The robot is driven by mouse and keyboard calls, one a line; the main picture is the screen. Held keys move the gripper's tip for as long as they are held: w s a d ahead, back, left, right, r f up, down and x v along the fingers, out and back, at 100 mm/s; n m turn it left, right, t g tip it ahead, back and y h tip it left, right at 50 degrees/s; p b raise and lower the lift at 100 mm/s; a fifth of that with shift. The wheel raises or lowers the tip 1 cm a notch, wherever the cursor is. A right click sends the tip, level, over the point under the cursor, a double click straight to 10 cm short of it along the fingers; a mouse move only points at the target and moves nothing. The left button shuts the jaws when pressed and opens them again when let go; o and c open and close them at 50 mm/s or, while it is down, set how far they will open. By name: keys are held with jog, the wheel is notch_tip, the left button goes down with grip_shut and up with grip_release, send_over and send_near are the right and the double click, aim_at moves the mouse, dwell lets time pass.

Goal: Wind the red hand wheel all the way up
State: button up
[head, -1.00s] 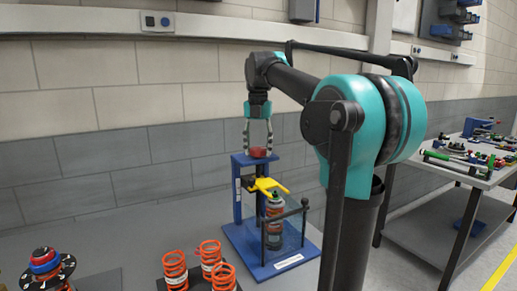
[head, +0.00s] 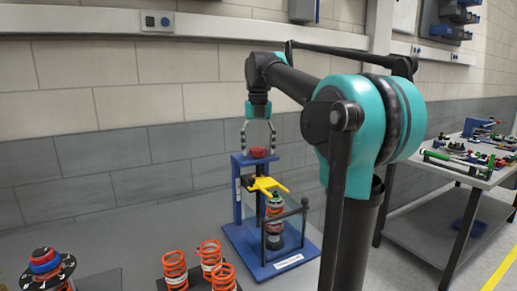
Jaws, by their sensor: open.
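The red hand wheel (head: 258,153) sits on top of the blue fixture frame (head: 237,190). My gripper (head: 258,146) points straight down over the wheel, with its fingers spread and their tips near the wheel's sides. I cannot tell whether the tips touch it. Below the wheel, a yellow fork (head: 264,186) sticks out forward from the frame. A spring unit (head: 274,222) stands upright under the fork, inside a clear guard with a dark bar (head: 290,213). The frame stands on a blue base plate (head: 290,262).
Several orange springs (head: 175,270) stand on the bench left of the fixture. A black dial with blue and red parts (head: 45,264) is at the far left. A second table (head: 460,170) with small parts stands at the right. A wall is close behind.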

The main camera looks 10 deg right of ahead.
jog(key=m, duration=1.9)
jog(key=shift+m, duration=0.3)
jog(key=m, duration=0.5)
jog(key=shift+m, duration=0.3)
